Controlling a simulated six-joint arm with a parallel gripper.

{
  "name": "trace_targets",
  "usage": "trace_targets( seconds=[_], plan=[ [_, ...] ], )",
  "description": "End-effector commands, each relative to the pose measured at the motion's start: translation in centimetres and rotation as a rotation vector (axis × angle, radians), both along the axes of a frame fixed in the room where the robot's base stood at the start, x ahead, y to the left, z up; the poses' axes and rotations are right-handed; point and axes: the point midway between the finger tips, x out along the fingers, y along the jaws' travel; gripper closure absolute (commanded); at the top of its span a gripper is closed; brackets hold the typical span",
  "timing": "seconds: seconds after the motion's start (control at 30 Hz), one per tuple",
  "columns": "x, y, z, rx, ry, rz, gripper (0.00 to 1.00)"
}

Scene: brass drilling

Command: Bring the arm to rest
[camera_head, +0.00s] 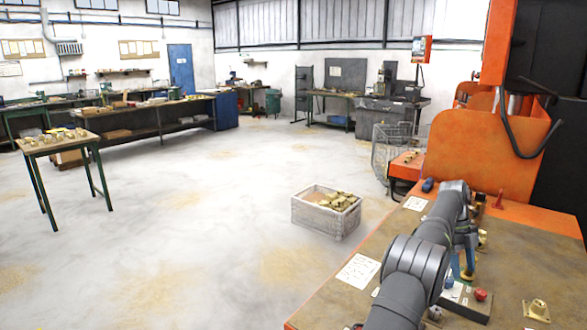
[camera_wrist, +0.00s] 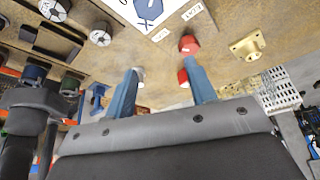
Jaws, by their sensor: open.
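My dark grey arm reaches over the workbench (camera_head: 330,305) from the bottom of the head view. My gripper (camera_head: 458,272) is low over the right part of the bench, partly hidden behind my own arm. In the wrist view my gripper (camera_wrist: 162,72) shows two blue fingers spread well apart. I see nothing held between them. A red round knob (camera_wrist: 188,44) shows just beyond the right fingertip; from this view I cannot tell whether they touch. A red knob also shows in the head view (camera_head: 480,295) on a small plate beside the gripper.
A brass flanged part (camera_head: 537,309) lies on the bench at right; a brass flange shows in the wrist view (camera_wrist: 247,45). An orange machine (camera_head: 480,150) stands behind the bench. A crate of brass parts (camera_head: 326,216) is on the floor.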

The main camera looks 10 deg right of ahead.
Motion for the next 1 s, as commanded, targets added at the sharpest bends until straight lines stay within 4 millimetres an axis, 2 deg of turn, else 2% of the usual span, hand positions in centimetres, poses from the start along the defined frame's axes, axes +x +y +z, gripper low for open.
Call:
trace_targets(
  seconds=[0.13, 0.33, 0.4, 0.6, 1.0],
  plan=[
    [1.9, 0.5, -1.3, 0.001, 0.001, 0.001, 0.49],
    [3.5, 0.8, -2.3, 0.000, 0.000, 0.000, 0.49],
    [4.0, 1.0, -3.4, 0.002, 0.002, 0.001, 0.49],
    [3.9, 1.0, -6.8, 0.002, 0.003, 0.000, 0.49],
    [3.7, 1.3, -6.4, 0.000, 0.001, 0.296, 0.49]
  ],
)
